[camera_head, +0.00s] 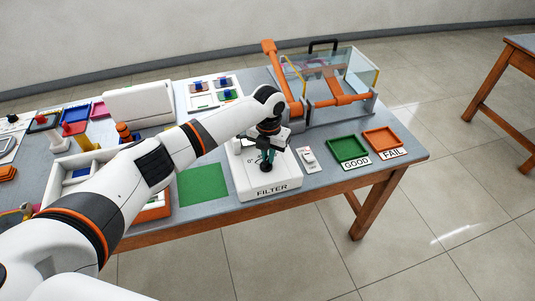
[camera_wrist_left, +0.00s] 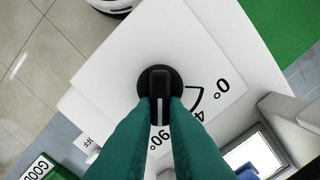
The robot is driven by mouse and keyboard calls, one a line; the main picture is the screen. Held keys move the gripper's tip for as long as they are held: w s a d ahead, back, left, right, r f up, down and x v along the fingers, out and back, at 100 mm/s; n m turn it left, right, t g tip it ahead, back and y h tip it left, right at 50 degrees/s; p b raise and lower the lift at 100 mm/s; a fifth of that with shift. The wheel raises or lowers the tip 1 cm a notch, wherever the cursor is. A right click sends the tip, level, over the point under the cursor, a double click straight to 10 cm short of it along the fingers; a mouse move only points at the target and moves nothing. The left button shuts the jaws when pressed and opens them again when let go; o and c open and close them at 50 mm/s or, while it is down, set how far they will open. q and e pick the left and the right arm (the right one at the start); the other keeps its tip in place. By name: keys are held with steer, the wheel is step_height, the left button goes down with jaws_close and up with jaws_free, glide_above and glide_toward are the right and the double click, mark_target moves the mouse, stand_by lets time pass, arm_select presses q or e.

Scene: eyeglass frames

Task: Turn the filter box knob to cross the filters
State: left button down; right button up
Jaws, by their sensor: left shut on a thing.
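The white filter box (camera_head: 285,182) stands near the front edge of the table, with FILTER printed on its front. Its black knob (camera_wrist_left: 158,82) sits on the white top in the left wrist view; in the head view the gripper partly covers it. My left gripper (camera_head: 267,158) reaches down over the box. Its two green fingers (camera_wrist_left: 160,112) are shut on the knob's bar, one on each side. The bar's white line points toward the 90° mark (camera_wrist_left: 162,145). The 0° mark (camera_wrist_left: 223,85) lies to the right, and the 45 mark is partly hidden. My right gripper is not in view.
A small switch (camera_head: 307,157) stands right of the box, then the green GOOD tray (camera_head: 348,149) and the orange FAIL tray (camera_head: 383,139). An orange-and-clear rig (camera_head: 335,90) stands behind. A green mat (camera_head: 203,184) lies left of the box.

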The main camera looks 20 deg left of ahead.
arm_select(q)
steer(key=shift+m, duration=0.4)
steer(key=c, duration=1.5)
jaws_free()
steer(key=shift+o, duration=0.2)
step_height(320, 180, up, 12)
steer(key=b, duration=0.1)
steer(key=shift+b, duration=0.35)
steer(key=shift+d, duration=0.1)
